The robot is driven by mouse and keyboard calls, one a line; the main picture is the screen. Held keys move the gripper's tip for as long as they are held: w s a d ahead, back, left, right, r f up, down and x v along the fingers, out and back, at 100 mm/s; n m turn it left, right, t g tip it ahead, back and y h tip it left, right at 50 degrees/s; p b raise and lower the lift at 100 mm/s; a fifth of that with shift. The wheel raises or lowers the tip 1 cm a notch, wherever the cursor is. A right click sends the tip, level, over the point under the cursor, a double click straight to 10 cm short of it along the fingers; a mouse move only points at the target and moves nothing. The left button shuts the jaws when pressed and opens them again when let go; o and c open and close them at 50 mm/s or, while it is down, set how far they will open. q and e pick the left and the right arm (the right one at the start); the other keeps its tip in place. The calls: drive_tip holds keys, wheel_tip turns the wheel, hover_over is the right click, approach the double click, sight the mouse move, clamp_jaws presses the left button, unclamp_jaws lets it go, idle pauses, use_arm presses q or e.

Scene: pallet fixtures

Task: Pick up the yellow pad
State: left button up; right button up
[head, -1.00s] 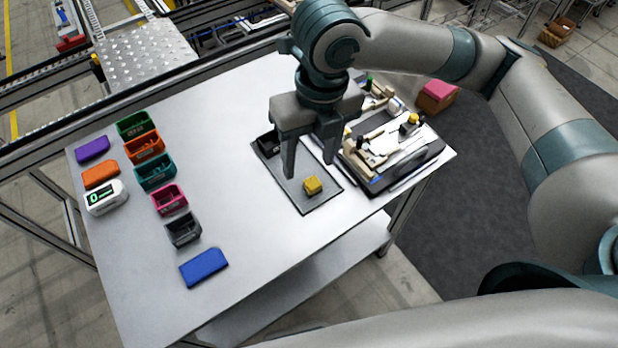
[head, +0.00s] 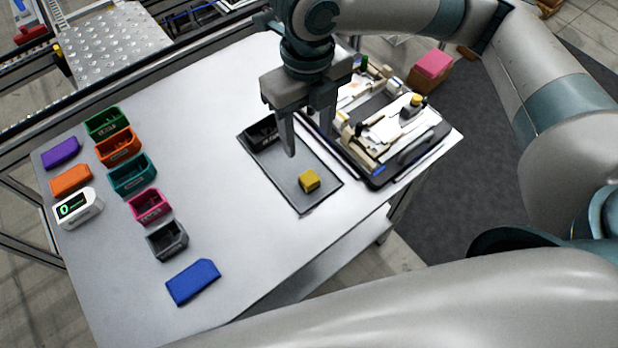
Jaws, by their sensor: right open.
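The yellow pad (head: 309,181) is a small yellow block. My right gripper (head: 309,141) points down over the mat, behind the pad in the picture. Its fingers are apart with nothing between them, and they do not touch the pad. I cannot tell its exact height above the mat. My left gripper is not in view.
A black bin (head: 263,135) stands at the mat's back corner. A black tray with fixture parts (head: 405,163) stands close on the right. Several coloured bins, such as the pink bin (head: 149,205), line the left. A blue block (head: 193,282) lies in front. The table's middle is clear.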

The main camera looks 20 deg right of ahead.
wheel_tip(320, 180, down, 4)
drive_tip(key=p, duration=0.2)
hover_over(309, 177)
drive_tip(key=s, duration=0.1)
drive_tip(key=f, duration=0.6)
drive_tip(key=shift+a+f, duration=0.2)
drive_tip(key=shift+f, duration=0.05)
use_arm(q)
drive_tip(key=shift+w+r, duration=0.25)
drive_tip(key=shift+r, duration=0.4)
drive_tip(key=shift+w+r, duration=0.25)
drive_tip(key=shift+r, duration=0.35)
use_arm(e)
drive_tip(key=shift+f, duration=0.5)
drive_tip(key=shift+w+d+f+p, duration=0.1)
drive_tip(key=shift+w+f+p, duration=0.05)
drive_tip(key=shift+f+p, duration=0.4)
drive_tip(key=f, duration=0.1)
drive_tip(key=f+p, duration=0.1)
drive_tip(key=f, duration=0.1)
drive_tip(key=shift+w+d, duration=0.15)
drive_tip(key=shift+w, duration=0.15)
drive_tip(key=shift+f+p, duration=0.3)
drive_tip(key=shift+f, duration=0.25)
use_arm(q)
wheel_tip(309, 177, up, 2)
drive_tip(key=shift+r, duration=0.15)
